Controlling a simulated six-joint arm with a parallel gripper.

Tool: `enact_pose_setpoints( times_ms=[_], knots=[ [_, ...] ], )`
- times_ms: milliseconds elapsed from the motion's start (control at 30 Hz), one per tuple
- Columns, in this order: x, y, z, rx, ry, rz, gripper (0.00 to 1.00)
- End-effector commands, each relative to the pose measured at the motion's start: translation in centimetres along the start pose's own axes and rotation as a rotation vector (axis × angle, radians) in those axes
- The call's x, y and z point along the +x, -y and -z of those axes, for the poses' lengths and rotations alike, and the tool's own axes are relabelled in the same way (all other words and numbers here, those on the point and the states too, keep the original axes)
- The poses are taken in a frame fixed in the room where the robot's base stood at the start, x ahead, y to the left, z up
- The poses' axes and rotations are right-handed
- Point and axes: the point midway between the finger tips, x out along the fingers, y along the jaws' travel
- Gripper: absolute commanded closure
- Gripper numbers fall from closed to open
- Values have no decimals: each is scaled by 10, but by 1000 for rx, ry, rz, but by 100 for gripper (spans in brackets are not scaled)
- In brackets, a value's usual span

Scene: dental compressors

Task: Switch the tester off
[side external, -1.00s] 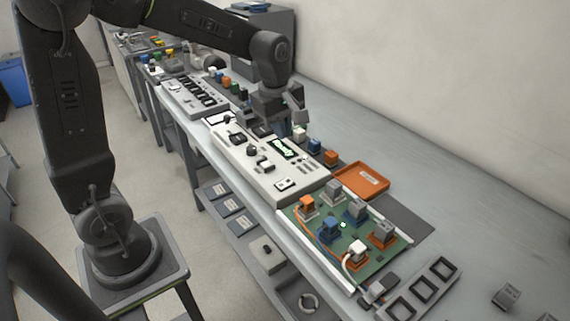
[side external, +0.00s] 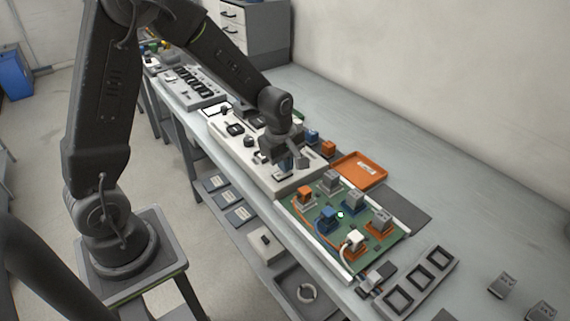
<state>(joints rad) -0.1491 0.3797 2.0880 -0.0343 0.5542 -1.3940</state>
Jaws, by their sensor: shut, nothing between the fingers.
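The tester (side external: 225,148) is a long white box with dark knobs and small switches on its sloped top, standing on the bench. My gripper (side external: 285,168) is over the right part of the tester, pointing down, close to its top face near the right-end switch. It is shut and holds nothing. Whether the fingertips touch the switch I cannot tell. My gripper and wrist hide the tester's display and part of its controls, so the switch position cannot be read.
Right of the tester is a green board (side external: 325,235) with orange, blue, grey and white connectors and a lit green light. An orange tray (side external: 360,168) lies behind it. A grey holder with square openings (side external: 416,282) is at the front right. The bench's back right is clear.

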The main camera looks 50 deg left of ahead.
Motion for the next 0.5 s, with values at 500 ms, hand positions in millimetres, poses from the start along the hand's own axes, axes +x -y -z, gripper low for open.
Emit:
enact_pose_setpoints(
  times_ms=[500],
  knots=[
    [10, 0, 0, 0, 0, 1, 100]
  ],
)
